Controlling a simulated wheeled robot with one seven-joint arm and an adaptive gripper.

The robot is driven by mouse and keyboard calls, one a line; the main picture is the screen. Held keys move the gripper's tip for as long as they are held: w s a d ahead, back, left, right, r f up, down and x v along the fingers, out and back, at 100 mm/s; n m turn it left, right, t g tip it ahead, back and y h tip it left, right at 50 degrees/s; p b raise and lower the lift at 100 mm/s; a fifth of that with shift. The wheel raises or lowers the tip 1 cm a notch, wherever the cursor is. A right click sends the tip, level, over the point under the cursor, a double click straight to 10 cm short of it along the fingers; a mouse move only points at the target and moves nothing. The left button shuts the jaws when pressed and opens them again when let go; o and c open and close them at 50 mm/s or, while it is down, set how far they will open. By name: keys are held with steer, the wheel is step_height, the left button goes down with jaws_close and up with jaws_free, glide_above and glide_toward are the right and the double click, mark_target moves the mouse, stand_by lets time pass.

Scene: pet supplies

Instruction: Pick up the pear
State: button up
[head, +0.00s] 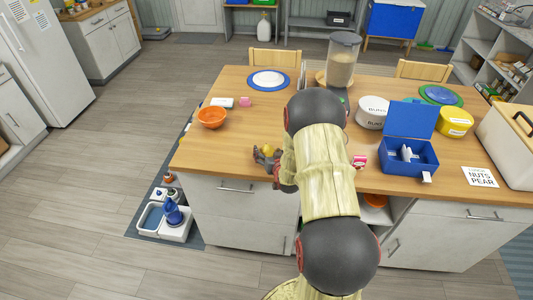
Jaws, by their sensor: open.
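A small yellow item (267,148), which looks like the pear, shows on the wooden table (215,155) near its front edge. My gripper (267,157) is right at it, low over the front of the table, with its dark fingers around or just in front of the yellow item. The gripper is open. The item's lower part is hidden by the fingers, and I cannot tell whether they touch it. My own arm covers the middle of the table to the right of the gripper.
An orange bowl (212,117) stands to the left. A white plate on a blue mat (286,79) and a pink item (246,102) lie behind. The front left tabletop is clear.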

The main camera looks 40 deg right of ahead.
steer(key=shift+w+d+f, duration=0.2)
steer(key=shift+w, duration=0.4)
steer(key=shift+c, duration=0.3)
steer(key=c, duration=1.3)
